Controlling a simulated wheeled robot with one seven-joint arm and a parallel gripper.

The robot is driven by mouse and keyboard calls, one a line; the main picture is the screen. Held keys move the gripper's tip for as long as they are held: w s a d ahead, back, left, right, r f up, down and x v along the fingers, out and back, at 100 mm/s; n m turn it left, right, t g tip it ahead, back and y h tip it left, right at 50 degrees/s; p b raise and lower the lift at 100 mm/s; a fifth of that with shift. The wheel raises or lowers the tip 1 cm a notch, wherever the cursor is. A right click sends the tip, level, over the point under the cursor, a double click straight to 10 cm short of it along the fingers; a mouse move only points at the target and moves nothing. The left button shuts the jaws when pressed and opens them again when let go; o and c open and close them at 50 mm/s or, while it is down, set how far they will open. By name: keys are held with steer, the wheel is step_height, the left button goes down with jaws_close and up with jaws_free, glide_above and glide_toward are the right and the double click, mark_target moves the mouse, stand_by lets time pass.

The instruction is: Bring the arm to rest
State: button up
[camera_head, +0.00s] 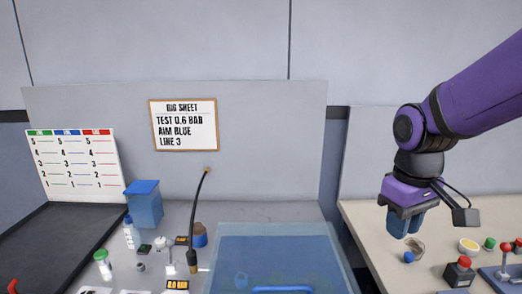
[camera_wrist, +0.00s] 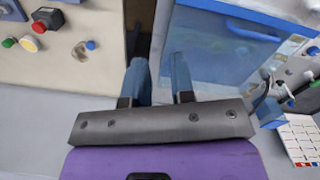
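My purple arm reaches in from the upper right in the head view, bent downward at the wrist. My gripper (camera_head: 405,228) points down above the left part of the right-hand table (camera_head: 375,265). In the wrist view my gripper (camera_wrist: 158,65) shows two blue-grey fingers standing apart with a clear gap. Nothing is visible between the fingers. I cannot tell the exact height of the fingertips above the table.
A transparent blue box (camera_head: 285,245) stands left of my gripper. A blue knob (camera_head: 409,257), a red button (camera_head: 464,262) and a joystick panel (camera_head: 503,275) are on the right table. A dark bent tube (camera_head: 196,225) and several bottles stand left.

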steer(key=s+d+r+m+t, duration=0.4)
steer(key=s+d+r+t, duration=0.1)
steer(key=s+r, duration=0.4)
steer(key=shift+s, duration=0.5)
stand_by(0.4)
